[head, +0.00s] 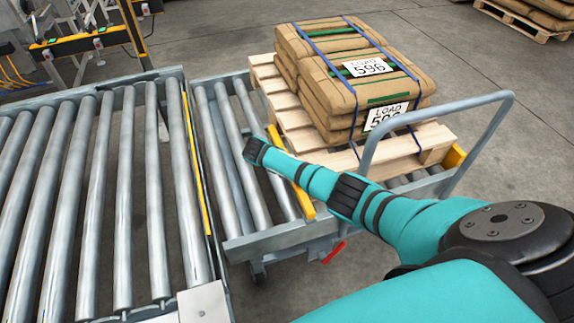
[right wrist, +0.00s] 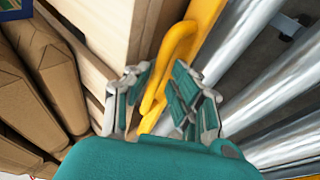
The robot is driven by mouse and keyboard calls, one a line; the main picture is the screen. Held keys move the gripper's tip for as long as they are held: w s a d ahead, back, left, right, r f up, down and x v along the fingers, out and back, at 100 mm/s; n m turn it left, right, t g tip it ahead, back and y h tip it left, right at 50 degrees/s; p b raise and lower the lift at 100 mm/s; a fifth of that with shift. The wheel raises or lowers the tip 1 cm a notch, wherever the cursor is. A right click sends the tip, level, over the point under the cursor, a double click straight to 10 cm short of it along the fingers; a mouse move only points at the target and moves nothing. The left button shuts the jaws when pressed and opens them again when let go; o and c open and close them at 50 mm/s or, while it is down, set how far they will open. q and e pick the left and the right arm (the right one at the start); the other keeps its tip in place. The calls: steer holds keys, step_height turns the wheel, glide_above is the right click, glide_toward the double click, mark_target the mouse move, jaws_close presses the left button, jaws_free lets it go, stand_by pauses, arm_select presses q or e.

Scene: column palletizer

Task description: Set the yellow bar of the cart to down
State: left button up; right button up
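The cart (head: 262,243) stands right of the roller conveyor and carries a loaded pallet. Its yellow bar (head: 305,201) runs along the pallet's near left edge, partly hidden behind my right arm; it appears to stand above the rollers. In the right wrist view the yellow bar (right wrist: 204,18) lies between pallet wood and rollers, with a looped yellow handle (right wrist: 176,50). My right gripper (right wrist: 160,88) is open, its fingers on either side of the handle; I cannot tell whether they touch it. My left gripper is not in view.
Brown sacks (head: 345,75) lie stacked and strapped on the wooden pallet (head: 290,112). The cart's grey push handle (head: 440,108) rises at right. A second yellow piece (head: 454,158) is at the pallet's right end. The roller conveyor (head: 95,200) fills the left.

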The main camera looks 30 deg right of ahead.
steer(key=v, duration=1.1)
steer(key=shift+a+r, duration=0.25)
